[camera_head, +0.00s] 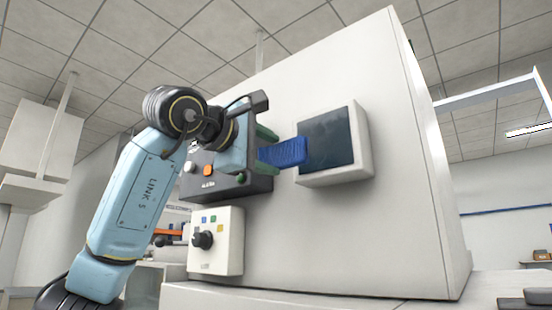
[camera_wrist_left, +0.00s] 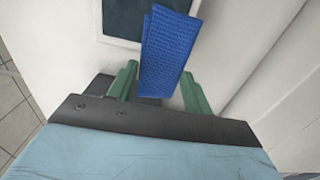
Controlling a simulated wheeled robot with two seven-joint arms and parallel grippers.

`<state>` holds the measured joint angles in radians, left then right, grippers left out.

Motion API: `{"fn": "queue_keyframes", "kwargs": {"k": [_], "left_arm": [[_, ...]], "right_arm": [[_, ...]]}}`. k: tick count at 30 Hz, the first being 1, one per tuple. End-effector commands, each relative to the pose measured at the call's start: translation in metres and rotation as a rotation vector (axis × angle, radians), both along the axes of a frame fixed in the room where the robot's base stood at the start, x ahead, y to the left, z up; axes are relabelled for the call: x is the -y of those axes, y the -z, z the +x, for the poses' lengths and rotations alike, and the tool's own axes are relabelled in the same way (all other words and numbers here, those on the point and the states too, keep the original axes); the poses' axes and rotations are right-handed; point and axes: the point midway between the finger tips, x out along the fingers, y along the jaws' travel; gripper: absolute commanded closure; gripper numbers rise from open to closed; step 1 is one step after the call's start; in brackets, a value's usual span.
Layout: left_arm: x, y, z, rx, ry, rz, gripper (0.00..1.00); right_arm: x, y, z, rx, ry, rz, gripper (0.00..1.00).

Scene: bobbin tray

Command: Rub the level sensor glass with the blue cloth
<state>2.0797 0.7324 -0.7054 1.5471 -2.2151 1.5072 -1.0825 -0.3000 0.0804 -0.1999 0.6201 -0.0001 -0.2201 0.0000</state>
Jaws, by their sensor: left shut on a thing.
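The level sensor glass (camera_head: 328,138) is a dark pane in a white housing on the front of a large pale cabinet. It shows partly at the top of the left wrist view (camera_wrist_left: 120,17). My left gripper (camera_head: 268,150) has green fingers and is shut on the folded blue cloth (camera_head: 285,154). In the left wrist view the cloth (camera_wrist_left: 168,55) sticks out from between the fingers (camera_wrist_left: 158,88). The cloth's far end overlaps the left edge of the glass housing. I cannot tell whether it touches. My right gripper is in neither view.
A dark control box (camera_head: 225,186) with several buttons sits behind and below my left gripper. Below it is a white switch box (camera_head: 228,242) with a black knob. The cabinet face (camera_head: 350,235) below the glass is clear.

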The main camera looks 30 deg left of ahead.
Motion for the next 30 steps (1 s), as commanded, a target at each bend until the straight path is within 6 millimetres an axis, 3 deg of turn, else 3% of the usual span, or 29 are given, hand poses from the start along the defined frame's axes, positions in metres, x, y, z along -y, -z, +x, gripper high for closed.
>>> {"fn": "queue_keyframes", "kwargs": {"k": [14,24,30], "left_arm": [[-0.001,0.000,-0.008,0.000,0.000,0.000,0.68],[-0.003,0.000,-0.034,0.002,0.000,0.000,0.68],[-0.003,0.000,-0.037,-0.001,-0.001,-0.001,0.68]], "right_arm": [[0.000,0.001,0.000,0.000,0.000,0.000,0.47],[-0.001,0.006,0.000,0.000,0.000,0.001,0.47],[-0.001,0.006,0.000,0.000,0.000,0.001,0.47]]}}
